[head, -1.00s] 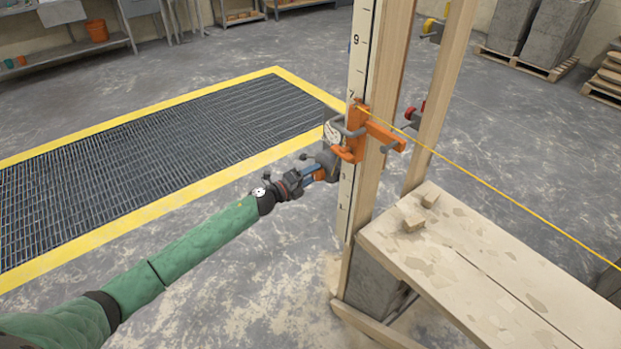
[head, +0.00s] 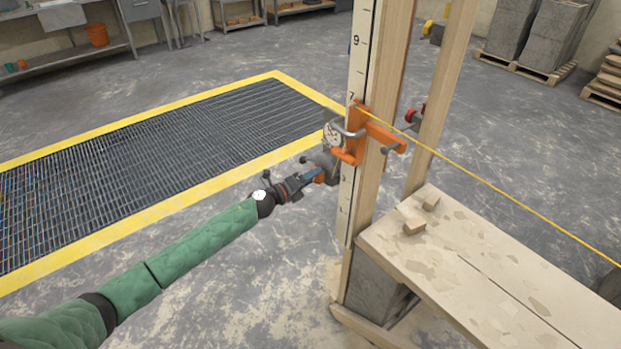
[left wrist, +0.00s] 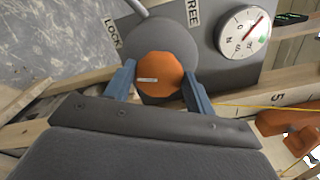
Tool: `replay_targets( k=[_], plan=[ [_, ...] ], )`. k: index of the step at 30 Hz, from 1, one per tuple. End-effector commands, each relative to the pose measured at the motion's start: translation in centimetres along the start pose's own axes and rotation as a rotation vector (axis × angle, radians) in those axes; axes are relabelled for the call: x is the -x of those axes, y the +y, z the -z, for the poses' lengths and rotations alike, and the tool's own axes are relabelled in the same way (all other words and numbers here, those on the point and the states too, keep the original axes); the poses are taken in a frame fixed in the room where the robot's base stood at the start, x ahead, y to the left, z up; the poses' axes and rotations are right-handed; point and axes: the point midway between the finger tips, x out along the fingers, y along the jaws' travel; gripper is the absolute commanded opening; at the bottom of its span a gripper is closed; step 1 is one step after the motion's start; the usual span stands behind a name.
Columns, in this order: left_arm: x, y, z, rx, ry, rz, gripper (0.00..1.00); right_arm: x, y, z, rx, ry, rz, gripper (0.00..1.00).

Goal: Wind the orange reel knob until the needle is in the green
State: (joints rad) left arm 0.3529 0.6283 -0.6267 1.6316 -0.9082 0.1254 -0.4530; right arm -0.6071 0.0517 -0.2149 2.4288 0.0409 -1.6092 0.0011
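The orange reel knob (left wrist: 160,75) sits on the round grey reel (left wrist: 190,52) between my left gripper's (left wrist: 160,82) two blue fingers, which touch its sides. A pale mark lies across the knob's face. In the head view my left gripper (head: 318,174) reaches the reel from the left. The round white gauge (left wrist: 243,32) is right of the knob; its red needle points to the upper right. A small green patch shows at its lower right, and the needle appears off it. The gauge also shows in the head view (head: 333,133), too small to read. My right gripper is out of view.
A metal lever (left wrist: 141,8) stands beside the LOCK and FREE labels. The orange bracket (head: 375,132) is on the numbered post (head: 362,60), with a yellow line (head: 500,193) running right. A plank bench (head: 500,270) with wood blocks stands lower right. Floor around my left arm is clear.

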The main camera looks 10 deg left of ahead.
Motion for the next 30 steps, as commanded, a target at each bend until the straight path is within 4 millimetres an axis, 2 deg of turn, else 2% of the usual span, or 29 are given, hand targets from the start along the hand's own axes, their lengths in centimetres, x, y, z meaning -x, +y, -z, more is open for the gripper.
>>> replay_targets(
  k=[1,3,14,24,30],
  plan=[
    [0.0,0.1,0.3,0.002,0.003,-0.001,0.64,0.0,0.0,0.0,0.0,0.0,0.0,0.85],
    [0.0,0.1,0.2,0.002,0.002,-0.001,0.76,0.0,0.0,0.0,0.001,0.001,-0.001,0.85],
    [0.5,0.2,0.1,0.001,0.001,-0.002,0.76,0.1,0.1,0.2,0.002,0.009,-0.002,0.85],
    [5.4,0.4,0.3,0.001,0.003,-0.002,0.76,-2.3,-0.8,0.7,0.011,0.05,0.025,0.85],
    [7.3,0.3,0.2,0.002,0.002,-0.002,0.76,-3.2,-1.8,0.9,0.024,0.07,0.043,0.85]
  ],
)
